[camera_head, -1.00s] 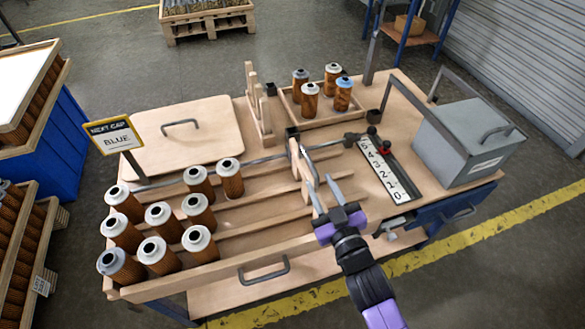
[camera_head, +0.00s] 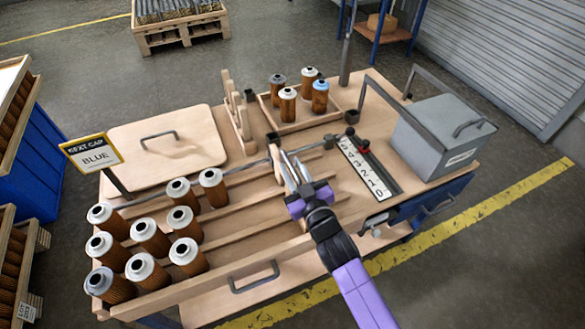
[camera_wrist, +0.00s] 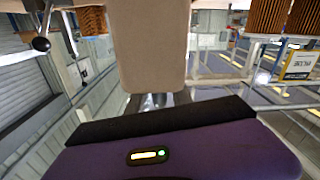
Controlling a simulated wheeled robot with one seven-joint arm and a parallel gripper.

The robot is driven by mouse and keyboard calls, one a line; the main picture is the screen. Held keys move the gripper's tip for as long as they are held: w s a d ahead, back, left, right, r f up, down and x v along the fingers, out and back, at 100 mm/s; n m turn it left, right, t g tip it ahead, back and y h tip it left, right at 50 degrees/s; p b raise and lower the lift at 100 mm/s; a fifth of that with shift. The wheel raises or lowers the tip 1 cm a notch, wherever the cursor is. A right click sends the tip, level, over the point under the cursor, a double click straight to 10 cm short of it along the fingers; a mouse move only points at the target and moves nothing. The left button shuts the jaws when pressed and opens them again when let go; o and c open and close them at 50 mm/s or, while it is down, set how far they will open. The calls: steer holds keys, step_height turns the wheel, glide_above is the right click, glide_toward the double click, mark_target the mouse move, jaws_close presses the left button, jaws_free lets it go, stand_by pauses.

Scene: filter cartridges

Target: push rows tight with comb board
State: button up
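The comb board (camera_head: 277,166) is a pale wooden board standing upright across the lanes, right of the filters. Several orange-brown filter cartridges (camera_head: 147,272) with mostly white caps stand in lanes on the left of the wooden rack (camera_head: 236,222), with small gaps between some. My gripper (camera_head: 287,162) reaches to the comb board's right side, its two grey fingers close together. The board also fills the top middle of the wrist view (camera_wrist: 152,45), just beyond the fingertips. Whether the fingers clasp its handle is hidden.
A tray (camera_head: 301,123) with several cartridges stands at the back. A numbered strip (camera_head: 363,168) and a grey box (camera_head: 440,140) are on the right. A "NEXT CAP BLUE" sign (camera_head: 92,153) and a lidded wooden panel (camera_head: 200,148) are at the left. The lanes between filters and board are empty.

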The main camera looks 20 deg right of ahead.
jaws_close()
stand_by(1.2)
